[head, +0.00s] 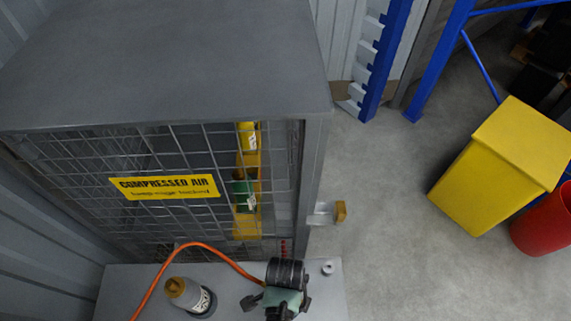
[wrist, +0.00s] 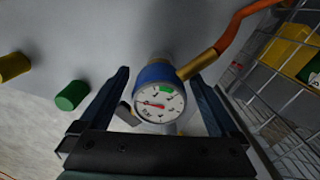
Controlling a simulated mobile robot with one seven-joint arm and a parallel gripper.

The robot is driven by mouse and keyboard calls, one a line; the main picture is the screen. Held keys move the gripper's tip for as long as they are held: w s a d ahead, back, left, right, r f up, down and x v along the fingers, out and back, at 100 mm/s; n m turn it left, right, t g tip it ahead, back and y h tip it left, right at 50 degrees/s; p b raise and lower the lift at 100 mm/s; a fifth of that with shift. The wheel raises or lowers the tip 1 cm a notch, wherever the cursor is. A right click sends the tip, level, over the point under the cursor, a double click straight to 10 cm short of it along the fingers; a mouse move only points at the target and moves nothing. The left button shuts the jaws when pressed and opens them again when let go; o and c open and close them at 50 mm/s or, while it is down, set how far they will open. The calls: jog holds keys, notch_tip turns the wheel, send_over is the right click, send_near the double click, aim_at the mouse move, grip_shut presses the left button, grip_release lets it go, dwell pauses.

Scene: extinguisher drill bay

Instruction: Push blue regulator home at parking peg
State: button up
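The blue regulator (wrist: 152,73) has a round white gauge with a red needle and a green mark. In the wrist view it sits between the two fingers of my gripper (wrist: 160,76). The fingers are spread, with a narrow gap on each side of the regulator, so my gripper looks open around it. A brass fitting and orange hose (wrist: 235,32) run from its upper right. In the head view my gripper (head: 278,309) is over the grey bench at the bottom, hiding the regulator. The parking peg cannot be made out behind the regulator.
A grey mesh cage (head: 95,175) marked compressed air stands behind the bench (head: 122,295). A brass-capped cylinder (head: 190,296) stands left of my gripper. A green knob (wrist: 71,95) and a yellow knob (wrist: 14,67) show at left in the wrist view. Open floor (head: 375,250) lies right.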

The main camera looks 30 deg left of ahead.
notch_tip(320, 180, up, 13)
dwell(0.8)
